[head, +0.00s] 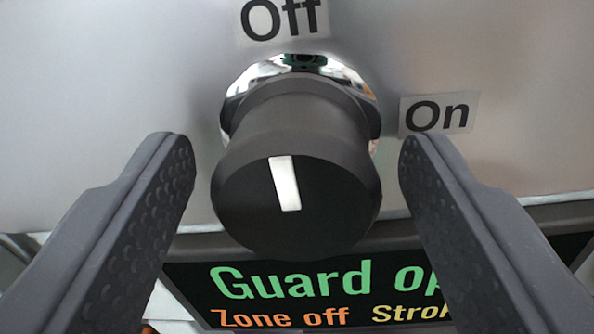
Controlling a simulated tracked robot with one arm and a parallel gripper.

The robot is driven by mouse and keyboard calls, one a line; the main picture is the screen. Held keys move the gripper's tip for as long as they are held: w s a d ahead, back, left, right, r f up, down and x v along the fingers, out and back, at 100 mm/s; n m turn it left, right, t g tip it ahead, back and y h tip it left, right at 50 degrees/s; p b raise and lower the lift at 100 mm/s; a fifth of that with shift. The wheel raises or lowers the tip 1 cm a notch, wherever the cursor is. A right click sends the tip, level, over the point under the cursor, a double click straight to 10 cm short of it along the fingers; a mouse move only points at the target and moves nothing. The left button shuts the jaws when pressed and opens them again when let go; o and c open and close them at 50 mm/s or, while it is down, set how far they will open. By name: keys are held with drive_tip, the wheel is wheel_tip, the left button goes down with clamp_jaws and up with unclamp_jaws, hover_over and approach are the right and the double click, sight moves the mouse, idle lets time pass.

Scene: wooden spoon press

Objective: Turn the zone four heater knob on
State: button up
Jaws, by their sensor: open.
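A black round knob (325,205) with a white pointer line (284,183) and a chrome collar (359,87) sticks out of a grey metal panel. The pointer line is nearly upright, its upper end toward the "Off" label (284,18) above the knob. An "On" label (439,113) is to the upper right. My gripper (290,148) is open, with one dark finger on each side of the knob. Gaps show between the knob and both fingers. No zone number is visible on this knob.
A dark display (385,277) lies below the knob, with green text beginning "Guard op", orange "Zone off" and yellow text cut off by my right finger. The grey panel (110,80) around the labels is flat and clear.

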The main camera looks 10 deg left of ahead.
drive_tip(key=c, duration=1)
drive_tip(key=shift+o, duration=0.2)
drive_tip(key=shift+m, duration=0.3)
drive_tip(key=m+b, duration=0.2)
drive_tip(key=m, duration=0.6)
drive_tip(key=shift+m+b, duration=0.3)
drive_tip(key=shift+b, duration=0.1)
drive_tip(key=m, duration=0.4)
drive_tip(key=shift+a+f+m, duration=0.1)
drive_tip(key=shift+m, duration=0.2)
drive_tip(key=m, duration=0.4)
drive_tip(key=shift+h+b, duration=0.3)
drive_tip(key=shift+b, duration=0.1)
drive_tip(key=shift+m, duration=0.4)
